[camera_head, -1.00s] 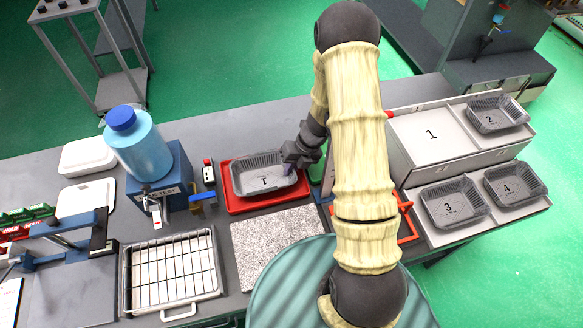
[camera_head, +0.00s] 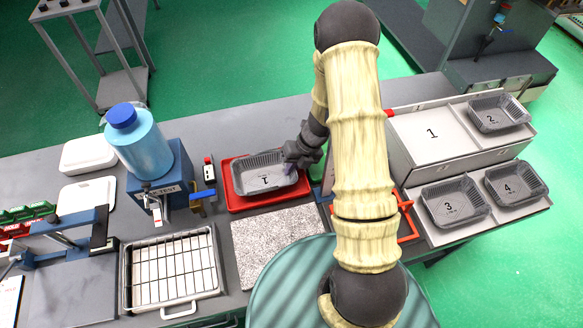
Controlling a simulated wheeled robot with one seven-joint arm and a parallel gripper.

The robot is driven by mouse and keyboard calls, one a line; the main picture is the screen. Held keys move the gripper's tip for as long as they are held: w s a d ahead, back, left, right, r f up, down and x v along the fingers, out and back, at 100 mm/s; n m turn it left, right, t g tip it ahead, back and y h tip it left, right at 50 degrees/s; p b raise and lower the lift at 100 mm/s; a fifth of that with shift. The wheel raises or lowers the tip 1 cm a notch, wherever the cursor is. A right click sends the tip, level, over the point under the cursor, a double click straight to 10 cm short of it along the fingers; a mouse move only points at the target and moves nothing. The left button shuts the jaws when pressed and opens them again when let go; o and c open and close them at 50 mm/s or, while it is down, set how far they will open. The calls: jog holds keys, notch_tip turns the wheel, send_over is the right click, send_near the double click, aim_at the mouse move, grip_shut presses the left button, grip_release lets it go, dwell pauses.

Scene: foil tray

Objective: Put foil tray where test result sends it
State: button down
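The foil tray (camera_head: 262,181), marked 1, lies in a red tray (camera_head: 236,204) on the bench. My gripper (camera_head: 292,163) is at the foil tray's right end, by its rim. The fingertips are small and partly hidden, so I cannot tell whether they are closed on the rim. The blue test device (camera_head: 165,172), labelled TEST, stands left of the red tray. At right, a stepped stand has a bare spot marked 1 (camera_head: 432,133). Other foil trays sit on spots 2 (camera_head: 497,114), 3 (camera_head: 454,202) and 4 (camera_head: 515,184).
A wire rack in a metal pan (camera_head: 172,269) and a speckled slab (camera_head: 275,240) lie at the front. A blue bottle (camera_head: 139,146) stands over the test device. White lids (camera_head: 88,155) lie at left. An orange-red frame (camera_head: 408,222) stands beside my arm.

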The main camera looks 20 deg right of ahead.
jog(key=shift+f, duration=0.15)
jog(key=c, duration=1.6)
grip_release()
jog(key=shift+o, duration=0.2)
jog(key=v, duration=1.7)
jog(key=shift+d+r, duration=0.2)
jog(key=shift+r, duration=0.05)
